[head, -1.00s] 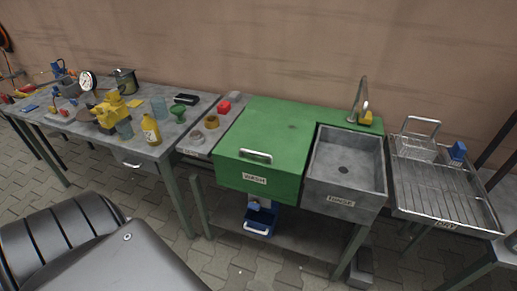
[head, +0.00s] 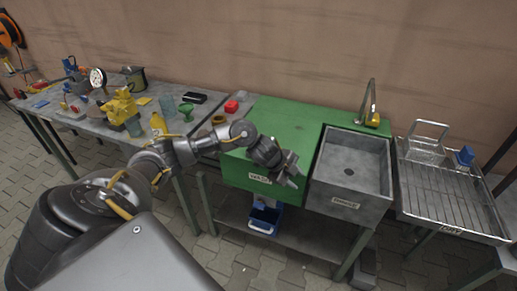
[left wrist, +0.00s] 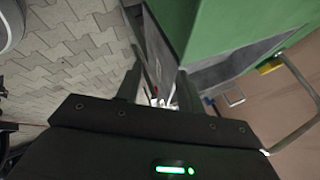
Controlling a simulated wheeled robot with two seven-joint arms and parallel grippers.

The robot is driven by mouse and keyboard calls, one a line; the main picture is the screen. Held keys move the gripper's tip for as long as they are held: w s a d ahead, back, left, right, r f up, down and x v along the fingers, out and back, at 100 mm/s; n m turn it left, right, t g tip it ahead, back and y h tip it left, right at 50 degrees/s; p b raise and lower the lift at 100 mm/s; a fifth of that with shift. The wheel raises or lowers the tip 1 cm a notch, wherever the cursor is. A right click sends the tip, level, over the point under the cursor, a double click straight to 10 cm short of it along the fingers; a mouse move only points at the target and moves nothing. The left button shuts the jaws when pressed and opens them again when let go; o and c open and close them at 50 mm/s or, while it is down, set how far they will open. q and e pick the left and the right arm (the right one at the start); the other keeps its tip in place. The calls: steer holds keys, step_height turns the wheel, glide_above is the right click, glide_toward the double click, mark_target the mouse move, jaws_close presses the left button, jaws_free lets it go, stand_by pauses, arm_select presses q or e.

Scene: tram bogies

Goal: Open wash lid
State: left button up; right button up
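The green wash lid (head: 285,118) lies closed on the green wash box with the WASH label (head: 260,178) on its front. Its metal handle, on the lid's front part, is hidden behind my left arm in the head view. My left gripper (head: 297,177) is in front of the box's right front part, its fingers apart and empty. In the left wrist view the two fingers of my left gripper (left wrist: 160,92) also stand apart, with green box surface (left wrist: 235,25) above and right. I cannot tell whether the gripper touches the box. My right gripper is not in view.
The grey rinse basin (head: 350,165) with a tap (head: 371,95) adjoins the box on the right. A wire drying rack (head: 450,195) stands further right. A workbench with a yellow machine (head: 120,106) and several items is at left. A blue bin (head: 265,220) sits below.

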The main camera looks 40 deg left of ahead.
arm_select(q)
steer(key=shift+n+g+y, duration=0.5)
steer(key=shift+g, duration=0.3)
steer(key=a+r, duration=0.2)
steer(key=a, duration=0.2)
steer(key=a+r, duration=0.2)
steer(key=a, duration=0.2)
steer(key=a+r, duration=0.2)
steer(key=a, duration=0.1)
steer(key=shift+w+a+r, duration=0.15)
steer(key=shift+w+a, duration=0.2)
steer(key=shift+a, duration=0.05)
steer(key=s+a+r+n+g, duration=0.1)
steer(key=s+a+r+n, duration=0.15)
steer(key=a+r, duration=0.55)
steer(key=x, duration=0.8)
steer(key=s+x, duration=0.1)
steer(key=x, duration=0.3)
steer(key=shift+s+a+f, duration=0.15)
steer(key=shift+a+f, duration=0.1)
steer(key=shift+a, duration=0.1)
jaws_close()
